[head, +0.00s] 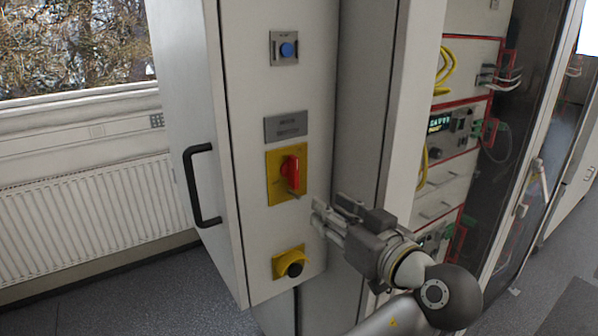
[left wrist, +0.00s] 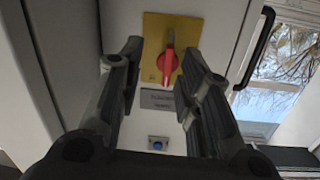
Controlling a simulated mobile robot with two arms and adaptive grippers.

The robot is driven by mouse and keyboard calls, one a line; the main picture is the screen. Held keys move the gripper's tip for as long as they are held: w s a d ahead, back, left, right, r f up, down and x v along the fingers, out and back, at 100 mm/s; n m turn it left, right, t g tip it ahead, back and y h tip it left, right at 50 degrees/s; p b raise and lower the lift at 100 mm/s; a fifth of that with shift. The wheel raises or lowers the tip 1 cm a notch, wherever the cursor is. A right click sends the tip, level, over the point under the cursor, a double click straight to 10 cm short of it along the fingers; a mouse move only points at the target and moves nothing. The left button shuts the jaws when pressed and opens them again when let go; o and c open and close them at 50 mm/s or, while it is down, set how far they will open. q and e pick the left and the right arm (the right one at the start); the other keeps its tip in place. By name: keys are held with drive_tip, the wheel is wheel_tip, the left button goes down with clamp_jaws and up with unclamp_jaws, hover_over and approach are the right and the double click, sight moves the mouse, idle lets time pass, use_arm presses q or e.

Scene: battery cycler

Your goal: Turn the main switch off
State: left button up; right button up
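The main switch is a red rotary handle (head: 291,173) on a yellow plate (head: 273,163), fixed to the light grey cabinet panel. The handle stands roughly upright. In the left wrist view the red handle (left wrist: 168,62) shows upside down on its yellow plate (left wrist: 154,32), between the two fingers as seen from there. My left gripper (head: 318,214) is open and empty, just right of and below the switch in the head view. It appears apart from the handle. My right gripper is in neither view.
A grey label plate (head: 285,126) and a blue button (head: 287,49) sit above the switch. A black knob on a yellow base (head: 290,263) sits below. A black door handle (head: 202,186) projects at the left. Racks with cables (head: 455,130) stand right.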

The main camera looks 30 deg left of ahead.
sight(297, 172)
use_arm(q)
wheel_tip(297, 172, up, 4)
drive_tip(key=s+n+y, duration=0.1)
drive_tip(key=n, duration=0.1)
drive_tip(key=shift+g, duration=0.3)
drive_tip(key=p+x, duration=0.1)
drive_tip(key=x, duration=0.2)
drive_tip(key=p+x, duration=0.2)
drive_tip(key=x, duration=0.1)
drive_tip(key=p+x, duration=0.2)
drive_tip(key=x, duration=0.1)
drive_tip(key=shift+r, duration=0.3)
drive_tip(key=shift+w+a+f+p, duration=0.2)
drive_tip(key=shift+a+p, duration=0.1)
drive_tip(key=shift+a, duration=0.25)
drive_tip(key=shift+c, duration=0.5)
clamp_jaws()
